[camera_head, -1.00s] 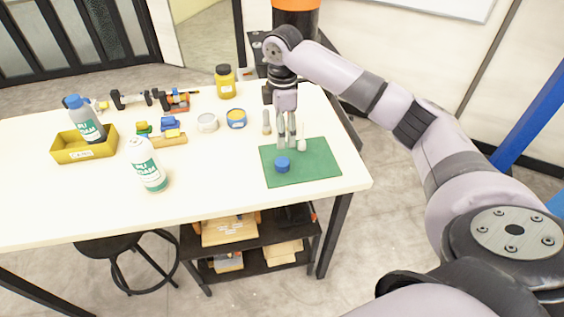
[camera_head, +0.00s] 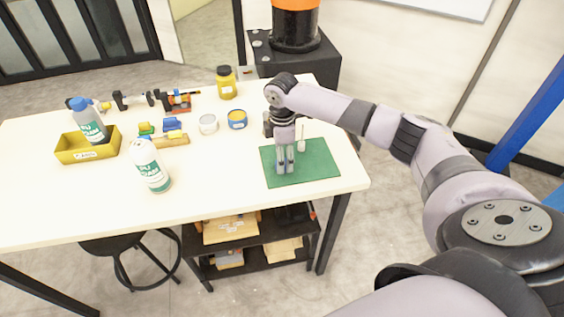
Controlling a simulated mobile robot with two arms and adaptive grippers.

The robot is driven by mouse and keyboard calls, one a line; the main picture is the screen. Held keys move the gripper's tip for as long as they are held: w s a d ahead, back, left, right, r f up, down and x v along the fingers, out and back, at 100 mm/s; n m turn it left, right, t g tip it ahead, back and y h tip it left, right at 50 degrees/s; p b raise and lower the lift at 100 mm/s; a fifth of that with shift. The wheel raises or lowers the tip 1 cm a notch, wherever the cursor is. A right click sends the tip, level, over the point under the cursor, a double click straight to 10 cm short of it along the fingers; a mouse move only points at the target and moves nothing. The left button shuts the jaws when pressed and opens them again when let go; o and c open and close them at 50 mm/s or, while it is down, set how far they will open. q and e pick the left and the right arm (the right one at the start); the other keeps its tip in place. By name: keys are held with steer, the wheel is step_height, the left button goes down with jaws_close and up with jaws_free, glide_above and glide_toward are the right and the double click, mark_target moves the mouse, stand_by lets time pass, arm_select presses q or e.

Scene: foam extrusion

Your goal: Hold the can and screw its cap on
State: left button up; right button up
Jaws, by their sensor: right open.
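The white foam can (camera_head: 151,166) with a green-lettered label stands uncapped on the white table, left of the green mat (camera_head: 318,165). No gripper touches it. My right gripper (camera_head: 286,170) points down over the left part of the mat, fingers low, close to its surface. It is open, with its fingers where the blue cap lay. The cap is hidden by the fingers, so I cannot tell whether they touch it. My left gripper is not in view.
A yellow bin (camera_head: 72,149) at the left holds a grey bottle with a blue cap (camera_head: 87,120). Tins, a yellow jar (camera_head: 226,82) and several tools line the back. A slim white object (camera_head: 302,139) stands by the mat's far edge. The table's front is clear.

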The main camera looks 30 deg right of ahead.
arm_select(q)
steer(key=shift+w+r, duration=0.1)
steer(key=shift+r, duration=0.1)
arm_select(e)
steer(key=shift+f, duration=0.9)
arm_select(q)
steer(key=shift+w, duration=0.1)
arm_select(e)
steer(key=c, duration=0.9)
steer(key=shift+r, duration=0.1)
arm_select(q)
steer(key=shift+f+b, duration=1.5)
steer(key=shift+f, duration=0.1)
arm_select(e)
step_height(320, 180, up, 20)
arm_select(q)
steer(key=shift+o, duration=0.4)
